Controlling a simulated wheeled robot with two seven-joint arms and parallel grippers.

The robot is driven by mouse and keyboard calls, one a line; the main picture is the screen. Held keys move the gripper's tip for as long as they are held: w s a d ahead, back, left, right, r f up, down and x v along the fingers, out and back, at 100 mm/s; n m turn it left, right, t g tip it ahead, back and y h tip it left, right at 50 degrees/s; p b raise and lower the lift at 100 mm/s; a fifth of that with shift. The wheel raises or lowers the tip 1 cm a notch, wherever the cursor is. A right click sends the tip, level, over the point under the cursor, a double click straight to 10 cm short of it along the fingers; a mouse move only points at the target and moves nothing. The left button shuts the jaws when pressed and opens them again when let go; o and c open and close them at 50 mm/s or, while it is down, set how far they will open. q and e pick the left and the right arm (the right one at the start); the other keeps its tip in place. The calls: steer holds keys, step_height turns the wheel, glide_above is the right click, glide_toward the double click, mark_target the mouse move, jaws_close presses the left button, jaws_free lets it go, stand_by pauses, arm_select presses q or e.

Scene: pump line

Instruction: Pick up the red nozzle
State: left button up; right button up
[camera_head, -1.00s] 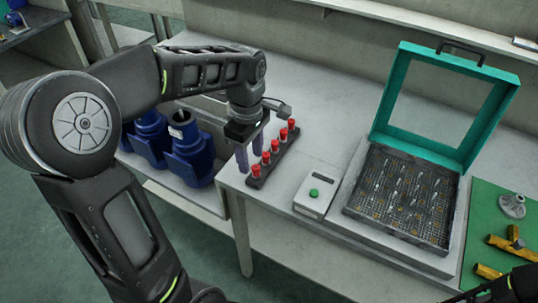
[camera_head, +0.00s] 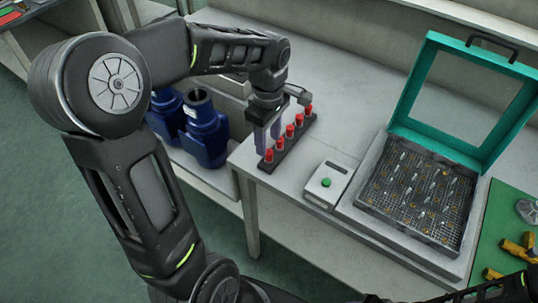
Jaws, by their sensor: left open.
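Several red nozzles (camera_head: 289,132) stand upright in a row in a narrow black rack (camera_head: 287,150) near the left edge of the grey bench. My left gripper (camera_head: 268,143) points down beside the left side of the row, close to the nearer nozzles. Its two purple-grey fingers are apart, with no nozzle seen between them. I cannot tell whether the fingertips touch the rack. Part of my right arm (camera_head: 505,290) shows at the lower right corner, and its gripper is out of view.
Blue pump housings (camera_head: 204,130) stand left of the bench. A small box with a green button (camera_head: 326,183) sits right of the rack. An open teal-lidded case (camera_head: 418,190) holds small parts. Yellow-brass fittings (camera_head: 517,247) lie on a green mat. The bench behind the rack is clear.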

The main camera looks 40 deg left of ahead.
mark_target(269, 151)
arm_select(q)
steer(key=shift+f+p, duration=0.35)
steer(key=shift+f, duration=2.25)
jaws_close()
